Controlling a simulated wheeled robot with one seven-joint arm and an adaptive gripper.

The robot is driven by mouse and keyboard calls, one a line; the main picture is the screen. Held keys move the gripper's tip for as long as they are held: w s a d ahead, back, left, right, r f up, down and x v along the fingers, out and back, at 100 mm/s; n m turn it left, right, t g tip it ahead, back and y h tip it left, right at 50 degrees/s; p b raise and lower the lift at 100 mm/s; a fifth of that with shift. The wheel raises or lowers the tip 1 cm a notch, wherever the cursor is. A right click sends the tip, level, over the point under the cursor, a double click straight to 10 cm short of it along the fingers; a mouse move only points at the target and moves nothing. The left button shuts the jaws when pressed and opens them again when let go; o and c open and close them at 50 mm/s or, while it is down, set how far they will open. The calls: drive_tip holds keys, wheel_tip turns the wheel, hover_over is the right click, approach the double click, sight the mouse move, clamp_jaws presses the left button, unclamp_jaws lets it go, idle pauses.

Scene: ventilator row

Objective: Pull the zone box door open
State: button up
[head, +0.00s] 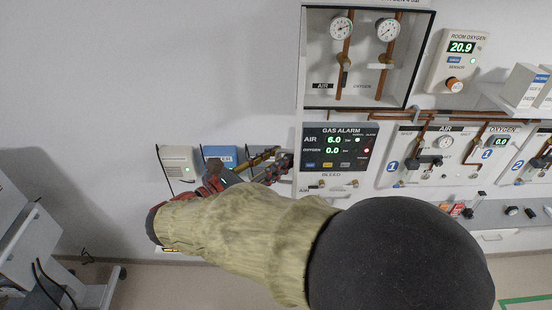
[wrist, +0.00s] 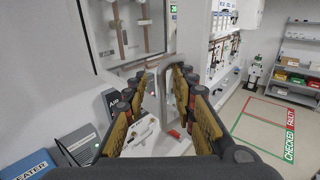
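The zone box (head: 303,60) is on the wall at upper middle in the head view. Two gauges and copper pipes marked AIR and OXYGEN show inside its dark-edged front; I cannot tell whether a clear pane covers them. Its dark-edged frame also shows at upper left in the wrist view (wrist: 98,71). My gripper (head: 276,167) is at the left edge of the gas alarm panel, below the box. In the wrist view my gripper (wrist: 160,105) has its fingers apart, with a grey arched handle (wrist: 164,72) between them. A gap shows beside the handle; contact is unclear.
The gas alarm panel (head: 340,146) is right of my gripper, with bleed valves below. A blue-labelled heater box (head: 219,154) and a pale wall unit (head: 179,162) are to the left. A cart (head: 35,235) stands far left.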

drive_tip(key=v, duration=1.2)
idle(0.4)
